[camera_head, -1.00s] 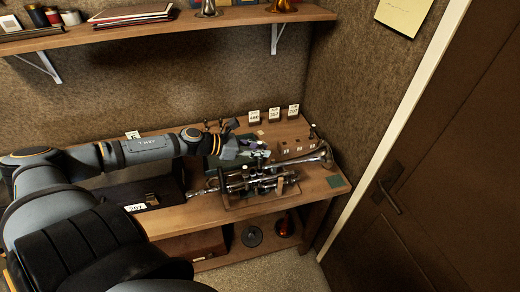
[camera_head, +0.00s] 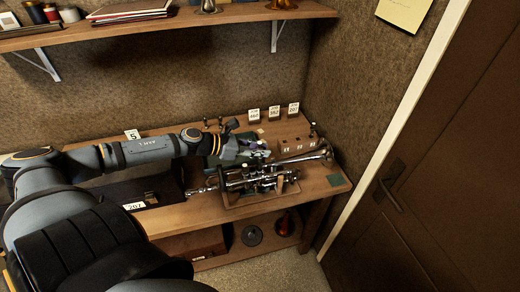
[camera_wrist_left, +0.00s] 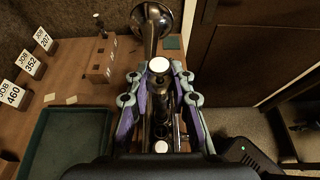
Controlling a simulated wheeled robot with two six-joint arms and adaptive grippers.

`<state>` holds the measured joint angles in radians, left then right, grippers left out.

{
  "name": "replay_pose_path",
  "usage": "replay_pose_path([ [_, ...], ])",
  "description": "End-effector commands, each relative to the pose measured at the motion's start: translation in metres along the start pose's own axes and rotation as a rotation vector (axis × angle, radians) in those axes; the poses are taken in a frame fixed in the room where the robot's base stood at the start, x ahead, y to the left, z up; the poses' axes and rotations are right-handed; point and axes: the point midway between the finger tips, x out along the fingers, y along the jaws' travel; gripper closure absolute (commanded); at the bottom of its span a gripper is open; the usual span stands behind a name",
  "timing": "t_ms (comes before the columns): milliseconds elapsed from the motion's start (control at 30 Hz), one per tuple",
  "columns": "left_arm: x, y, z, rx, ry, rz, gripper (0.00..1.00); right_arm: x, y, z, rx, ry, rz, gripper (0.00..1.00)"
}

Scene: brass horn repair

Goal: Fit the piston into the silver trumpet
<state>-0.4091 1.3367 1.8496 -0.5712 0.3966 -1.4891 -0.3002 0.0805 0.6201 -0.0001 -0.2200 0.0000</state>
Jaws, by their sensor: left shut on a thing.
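The silver trumpet (camera_head: 236,184) lies in a wooden cradle near the right end of the bench, its bell (camera_head: 326,153) to the right. The bell also shows at the top of the left wrist view (camera_wrist_left: 152,22). My left gripper (camera_head: 258,153) is over the trumpet's valves. It is shut on the piston (camera_wrist_left: 159,65), whose white top shows between the fingers in the left wrist view. Another white cap (camera_wrist_left: 161,146) shows nearer the wrist. The piston's lower end is hidden, so I cannot tell whether it touches the valve casing. My right gripper is not in view.
A wooden block (camera_head: 297,145) with white labels stands behind the trumpet, near several job cards (camera_head: 273,112). A green tray (camera_wrist_left: 65,145) lies left of the gripper in the left wrist view. A shelf (camera_head: 180,20) overhangs the back. A door (camera_head: 440,150) is at right.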

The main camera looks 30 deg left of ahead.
Motion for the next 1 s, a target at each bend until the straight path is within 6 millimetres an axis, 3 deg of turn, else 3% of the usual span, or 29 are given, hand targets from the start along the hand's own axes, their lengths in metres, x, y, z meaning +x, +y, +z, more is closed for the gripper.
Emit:
replay_pose_path([
  [1000, 0.010, 0.000, -0.025, 0.000, 0.000, 0.000, 1.00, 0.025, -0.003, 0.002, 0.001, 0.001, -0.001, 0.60],
])
